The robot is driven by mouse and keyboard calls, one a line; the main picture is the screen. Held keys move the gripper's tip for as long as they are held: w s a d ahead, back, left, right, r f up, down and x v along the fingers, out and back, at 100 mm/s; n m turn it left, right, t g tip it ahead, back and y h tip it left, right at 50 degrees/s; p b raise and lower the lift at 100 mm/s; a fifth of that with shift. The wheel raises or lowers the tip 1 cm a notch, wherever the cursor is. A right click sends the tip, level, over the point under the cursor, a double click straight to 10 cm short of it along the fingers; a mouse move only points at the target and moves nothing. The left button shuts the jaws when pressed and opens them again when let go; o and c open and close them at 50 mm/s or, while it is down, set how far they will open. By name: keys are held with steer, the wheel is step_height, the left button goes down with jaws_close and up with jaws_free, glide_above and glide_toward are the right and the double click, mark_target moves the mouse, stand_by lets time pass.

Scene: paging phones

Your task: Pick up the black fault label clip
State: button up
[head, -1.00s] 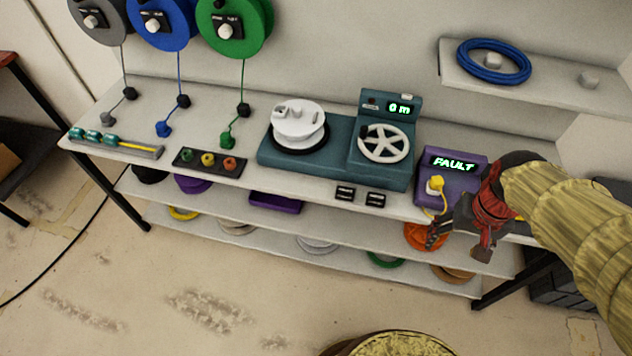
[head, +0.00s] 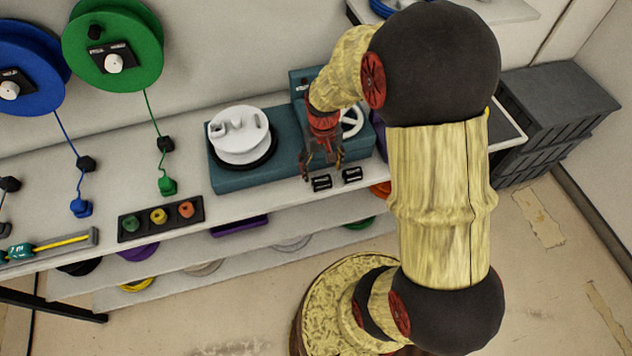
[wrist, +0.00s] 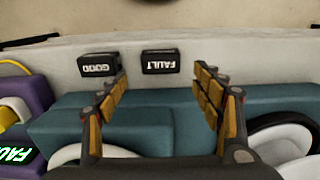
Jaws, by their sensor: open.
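The black fault label clip (wrist: 160,62), marked FAULT, lies on the near edge of the white bench top. In the wrist view it sits just beyond and between my fingertips. In the head view it is the left of two small black clips (head: 322,183). My gripper (wrist: 160,76) is open and empty, with a finger to either side of the clip's line. In the head view my gripper (head: 322,166) points down just behind the clip, apart from it as far as I can tell.
A second black clip marked GOOD (wrist: 99,65) lies close beside it, near one finger. The teal winding machine (head: 240,174) with a white spool stands right behind. A purple device (wrist: 28,105) is at the wrist view's left. The bench edge is close in front.

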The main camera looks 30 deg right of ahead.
mark_target(321, 177)
step_height(321, 177, down, 6)
steer(key=shift+a+r+b, duration=0.1)
steer(key=shift+r+b, duration=0.05)
steer(key=shift+b, duration=1)
steer(key=shift+r, duration=0.1)
steer(key=c, duration=0.3)
steer(key=c, duration=0.7)
